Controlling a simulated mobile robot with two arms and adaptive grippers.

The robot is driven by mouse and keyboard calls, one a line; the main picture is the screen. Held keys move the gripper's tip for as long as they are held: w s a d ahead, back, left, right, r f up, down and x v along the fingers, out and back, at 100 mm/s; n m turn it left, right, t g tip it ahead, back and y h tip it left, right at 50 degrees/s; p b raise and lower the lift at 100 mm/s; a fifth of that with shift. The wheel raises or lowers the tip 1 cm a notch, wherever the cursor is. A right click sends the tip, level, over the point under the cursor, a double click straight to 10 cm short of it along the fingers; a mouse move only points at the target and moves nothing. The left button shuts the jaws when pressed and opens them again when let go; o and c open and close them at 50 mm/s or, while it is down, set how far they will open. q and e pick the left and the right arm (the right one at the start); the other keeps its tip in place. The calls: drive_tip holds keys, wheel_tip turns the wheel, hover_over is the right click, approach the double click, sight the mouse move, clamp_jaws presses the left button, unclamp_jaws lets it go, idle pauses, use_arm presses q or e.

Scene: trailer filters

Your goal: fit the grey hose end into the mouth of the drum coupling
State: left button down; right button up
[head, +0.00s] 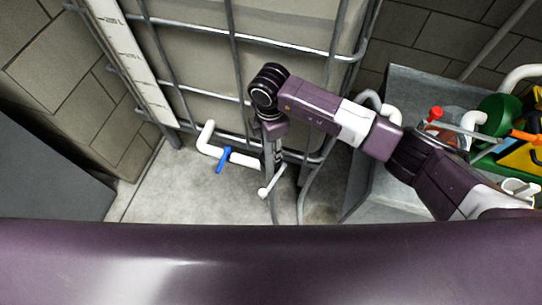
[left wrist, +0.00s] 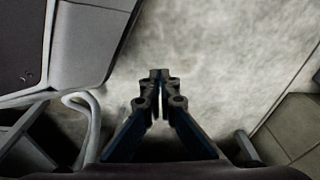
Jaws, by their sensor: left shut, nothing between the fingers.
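A white pipe (head: 242,160) with a blue handle (head: 223,160) comes out low at the front of the caged tank; its right end is close to my right gripper. I cannot tell whether this is the drum coupling. My right gripper (head: 277,160) points down beside that pipe end; its fingers are too small and dark to judge. A grey hose (head: 276,205) runs down below it, and a white rod-like piece (head: 268,191) slants there. Whether the hose is held is unclear. My left gripper (left wrist: 160,78) is shut and empty above a pale floor, seen only in the left wrist view.
The tank's metal cage (head: 235,90) stands behind my right gripper. A grey metal bench (head: 405,85) is at the right, with a green object (head: 497,112) and coloured items. Bare floor (head: 165,195) lies at left. A pale looped tube (left wrist: 91,125) is left in the left wrist view.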

wheel_tip(320, 180, down, 2)
drive_tip(key=shift+f, duration=0.2)
clamp_jaws()
drive_tip(key=shift+r, duration=0.1)
